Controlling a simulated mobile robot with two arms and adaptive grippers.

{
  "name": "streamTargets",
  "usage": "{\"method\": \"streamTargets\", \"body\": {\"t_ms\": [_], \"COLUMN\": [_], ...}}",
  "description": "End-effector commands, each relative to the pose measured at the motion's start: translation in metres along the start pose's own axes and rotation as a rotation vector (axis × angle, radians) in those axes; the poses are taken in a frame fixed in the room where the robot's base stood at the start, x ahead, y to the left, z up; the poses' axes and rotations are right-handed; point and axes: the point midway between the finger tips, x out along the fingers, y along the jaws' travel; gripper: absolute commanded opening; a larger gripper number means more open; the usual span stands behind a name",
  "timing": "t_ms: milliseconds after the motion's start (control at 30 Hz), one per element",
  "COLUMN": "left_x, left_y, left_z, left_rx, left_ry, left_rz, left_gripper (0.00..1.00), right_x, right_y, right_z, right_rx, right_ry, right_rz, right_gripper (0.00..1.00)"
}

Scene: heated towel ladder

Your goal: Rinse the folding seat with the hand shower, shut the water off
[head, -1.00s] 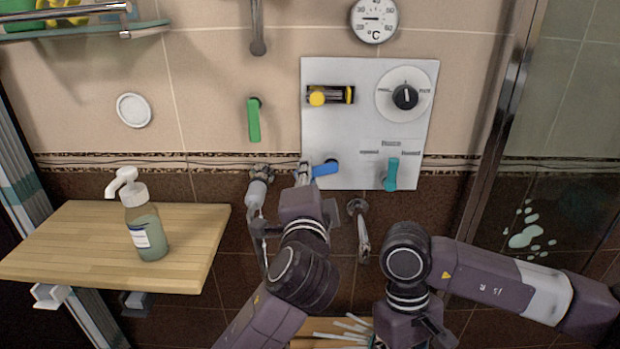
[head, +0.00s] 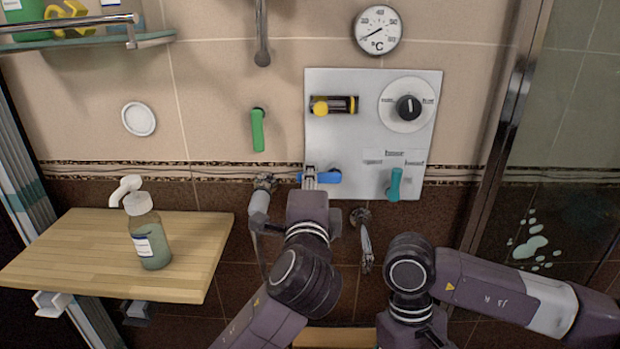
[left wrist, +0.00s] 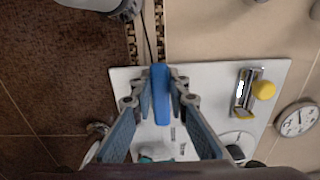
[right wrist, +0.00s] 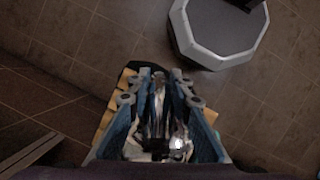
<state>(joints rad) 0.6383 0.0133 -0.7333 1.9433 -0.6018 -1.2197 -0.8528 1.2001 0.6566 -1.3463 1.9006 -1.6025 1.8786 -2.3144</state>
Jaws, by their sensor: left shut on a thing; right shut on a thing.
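My left gripper (head: 310,177) is shut on the blue lever (head: 328,177) at the lower left of the white wall panel. In the left wrist view the lever (left wrist: 160,95) lies between the fingers (left wrist: 160,76). My right arm points down at the bottom of the head view, its fingers out of sight there. In the right wrist view, my right gripper (right wrist: 160,78) is shut on a shiny metallic thing (right wrist: 157,112), apparently the hand shower, mostly hidden by the fingers. The wooden folding seat (head: 345,338) shows only in part below; its slats (right wrist: 108,112) show under the gripper.
The panel (head: 350,135) also bears a teal lever (head: 395,184), a yellow knob (head: 320,107) and a black dial (head: 408,107). A green lever (head: 257,130) is left of it. A soap bottle (head: 150,243) stands on a wooden board (head: 70,255). A grey stool (right wrist: 215,30) is nearby.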

Motion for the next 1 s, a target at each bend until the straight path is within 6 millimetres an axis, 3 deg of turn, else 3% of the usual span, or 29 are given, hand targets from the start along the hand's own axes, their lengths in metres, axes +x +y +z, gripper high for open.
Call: {"method": "streamTargets", "body": {"t_ms": [200,567,1000], "left_x": [0.000,-0.007,-0.092], "left_y": [0.001,0.001,0.002], "left_z": [-0.001,-0.001,-0.001], "left_rx": [0.004,0.001,-0.001], "left_ry": [0.001,0.002,0.003], "left_rz": [0.002,0.001,0.003], "left_gripper": [0.33,0.33,0.33], "right_x": [0.000,0.000,-0.001], "right_y": [0.000,0.000,0.000], "right_z": [0.000,0.000,0.000], "right_rx": [0.000,0.000,0.000], "right_ry": [0.001,0.001,0.001], "right_rz": [0.000,0.000,0.000], "right_gripper": [0.00,0.00,0.00]}}
